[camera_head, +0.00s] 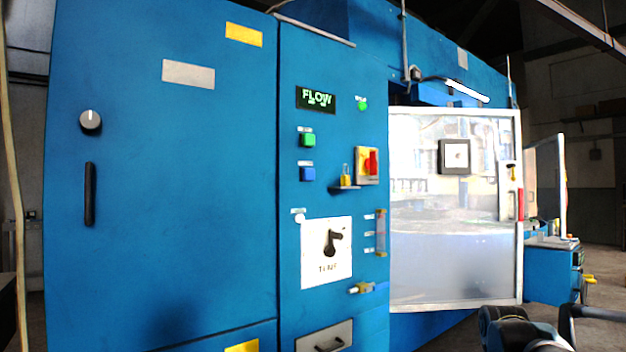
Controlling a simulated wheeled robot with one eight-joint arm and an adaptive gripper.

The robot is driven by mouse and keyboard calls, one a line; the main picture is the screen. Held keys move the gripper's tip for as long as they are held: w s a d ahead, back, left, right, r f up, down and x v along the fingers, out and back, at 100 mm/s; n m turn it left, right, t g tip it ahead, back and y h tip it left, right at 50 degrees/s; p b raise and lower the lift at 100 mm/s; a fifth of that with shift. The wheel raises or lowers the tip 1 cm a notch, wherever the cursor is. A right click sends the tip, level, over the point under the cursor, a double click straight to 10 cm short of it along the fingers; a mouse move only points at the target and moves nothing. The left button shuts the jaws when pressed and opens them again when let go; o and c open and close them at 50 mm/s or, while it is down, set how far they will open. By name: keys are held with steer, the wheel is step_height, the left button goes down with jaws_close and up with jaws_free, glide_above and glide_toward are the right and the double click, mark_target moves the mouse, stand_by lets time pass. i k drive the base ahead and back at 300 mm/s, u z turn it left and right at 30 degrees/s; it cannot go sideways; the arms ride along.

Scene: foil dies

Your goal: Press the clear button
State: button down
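A blue machine cabinet carries a narrow control panel (334,190). A round white button (300,217) sits lower, also under a label, at the top left corner of a white plate. The labels are too small to read, so I cannot tell which button is the clear one. Dark parts of my arm (502,327) show at the bottom right, well away from the buttons. No gripper fingertips can be made out there.
A display reading FLOW (316,99) and a green lamp (363,105) are above the buttons. A red-and-yellow switch (369,164), a small ledge with a padlock (345,181) and a black rotary handle (333,240) stick out nearby. A framed clear door (455,245) stands at right.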

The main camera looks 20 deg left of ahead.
mark_target(308, 174)
steer(key=u, duration=1.45)
steer(key=k, duration=0.65)
steer(key=z, duration=0.3)
